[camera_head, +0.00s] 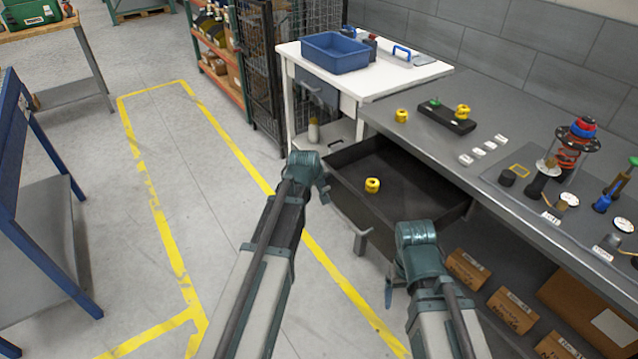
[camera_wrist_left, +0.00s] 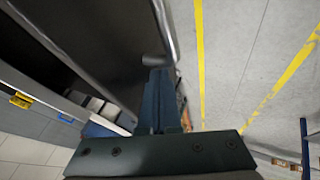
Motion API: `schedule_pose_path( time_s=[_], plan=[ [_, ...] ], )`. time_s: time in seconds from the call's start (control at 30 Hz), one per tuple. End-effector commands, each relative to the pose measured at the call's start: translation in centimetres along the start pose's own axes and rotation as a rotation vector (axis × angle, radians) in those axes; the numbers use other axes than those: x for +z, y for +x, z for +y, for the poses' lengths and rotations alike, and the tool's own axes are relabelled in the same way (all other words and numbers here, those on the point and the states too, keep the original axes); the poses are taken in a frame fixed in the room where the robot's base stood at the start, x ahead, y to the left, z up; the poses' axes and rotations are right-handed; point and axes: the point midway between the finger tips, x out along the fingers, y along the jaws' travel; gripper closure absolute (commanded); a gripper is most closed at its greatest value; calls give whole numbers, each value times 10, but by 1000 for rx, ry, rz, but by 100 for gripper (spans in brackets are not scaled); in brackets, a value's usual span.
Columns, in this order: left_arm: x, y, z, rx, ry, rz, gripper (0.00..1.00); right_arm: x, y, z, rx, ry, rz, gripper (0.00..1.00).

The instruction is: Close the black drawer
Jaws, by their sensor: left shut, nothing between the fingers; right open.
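The black drawer (camera_head: 415,183) is pulled out from under the grey workbench in the head view, with a yellow ringed part (camera_head: 372,185) lying inside. A light handle (camera_head: 361,240) shows on its front. My left gripper (camera_head: 325,193) is shut and empty by the drawer's front left corner. In the left wrist view my left gripper (camera_wrist_left: 159,95) points along a dark drawer panel (camera_wrist_left: 105,35); whether it touches is unclear. My right gripper (camera_head: 388,296) is open, in front of and below the drawer, its fingers partly hidden by its own wrist.
The workbench (camera_head: 480,178) carries yellow parts, a black holder (camera_head: 447,117) and a spring assembly (camera_head: 572,150). A white cart (camera_head: 425,70) with a blue bin (camera_head: 335,55) stands behind the drawer. Cardboard boxes (camera_head: 512,310) lie under the bench.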

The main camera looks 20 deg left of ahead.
Motion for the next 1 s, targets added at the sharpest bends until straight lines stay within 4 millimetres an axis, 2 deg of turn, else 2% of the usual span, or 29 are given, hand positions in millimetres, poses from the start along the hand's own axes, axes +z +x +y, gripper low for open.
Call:
schedule_pose_path(
  time_s=[0.17,0.27,0.7,1.0],
  plan=[
    [-1,11,19,1,2,-1,100,0,0,0,0,0,0,16],
    [-2,22,39,2,2,-2,100,0,0,0,0,0,0,16],
    [-2,79,147,2,2,-1,100,0,0,0,0,0,0,16],
    [-1,111,208,1,2,0,100,0,0,0,0,0,0,16]
  ],
)
